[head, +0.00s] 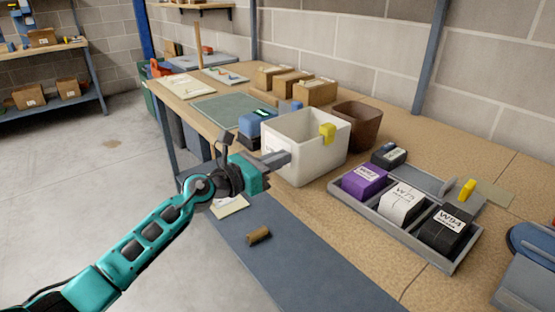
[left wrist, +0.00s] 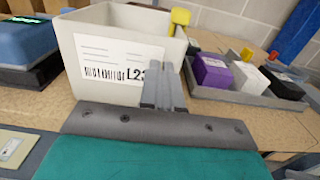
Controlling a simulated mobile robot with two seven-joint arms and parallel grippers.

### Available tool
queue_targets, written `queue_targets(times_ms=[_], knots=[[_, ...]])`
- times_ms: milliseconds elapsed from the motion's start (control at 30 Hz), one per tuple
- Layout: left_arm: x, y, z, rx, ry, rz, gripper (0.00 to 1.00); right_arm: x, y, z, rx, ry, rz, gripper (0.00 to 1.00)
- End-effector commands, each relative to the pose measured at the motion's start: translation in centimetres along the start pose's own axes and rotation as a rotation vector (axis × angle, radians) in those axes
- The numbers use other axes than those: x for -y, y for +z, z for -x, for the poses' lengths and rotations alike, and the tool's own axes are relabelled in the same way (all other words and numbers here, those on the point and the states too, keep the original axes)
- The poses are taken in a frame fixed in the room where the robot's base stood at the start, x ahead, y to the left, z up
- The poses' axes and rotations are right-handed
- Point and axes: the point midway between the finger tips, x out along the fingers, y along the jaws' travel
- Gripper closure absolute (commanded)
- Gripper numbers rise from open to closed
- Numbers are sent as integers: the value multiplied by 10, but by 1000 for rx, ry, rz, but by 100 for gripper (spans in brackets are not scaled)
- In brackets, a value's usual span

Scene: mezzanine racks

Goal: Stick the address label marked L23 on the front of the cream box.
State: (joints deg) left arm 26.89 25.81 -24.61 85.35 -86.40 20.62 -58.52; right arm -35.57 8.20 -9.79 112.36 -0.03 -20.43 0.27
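The cream box (head: 318,160) stands open-topped on the workbench; it also fills the upper part of the left wrist view (left wrist: 84,34). The white address label (left wrist: 108,57), with a barcode and the mark L23, lies flat against the box's front. Its right edge is partly hidden behind my left gripper's fingers. My left gripper (head: 284,158) is at the box's front, its fingers together (left wrist: 163,88) and pointing at the label. I cannot tell whether the fingertips touch it. My right gripper is in neither view.
A yellow clip-like piece (head: 327,132) sits on the box rim. A grey tray (head: 400,232) with purple, white and black labelled packs lies to the right. A brown bin (head: 362,125) stands behind, and a blue device (head: 252,124) stands left. A brown roll (head: 258,236) lies at the front.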

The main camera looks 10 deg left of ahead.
Motion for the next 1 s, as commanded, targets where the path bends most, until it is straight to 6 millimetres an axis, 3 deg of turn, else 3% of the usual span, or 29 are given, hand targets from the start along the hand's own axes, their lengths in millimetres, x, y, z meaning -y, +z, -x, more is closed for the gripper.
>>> queue_targets(times_ms=[467, 767, 933, 1000], knots=[[0, 1, -1, 2, 0, 0, 100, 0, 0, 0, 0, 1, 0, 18], [0, 1, -1, 2, 0, 0, 69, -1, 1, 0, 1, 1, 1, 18], [0, 0, -1, 1, 0, 0, 68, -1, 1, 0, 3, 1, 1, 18], [0, 0, -1, 1, 0, 0, 62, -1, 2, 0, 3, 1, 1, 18]])
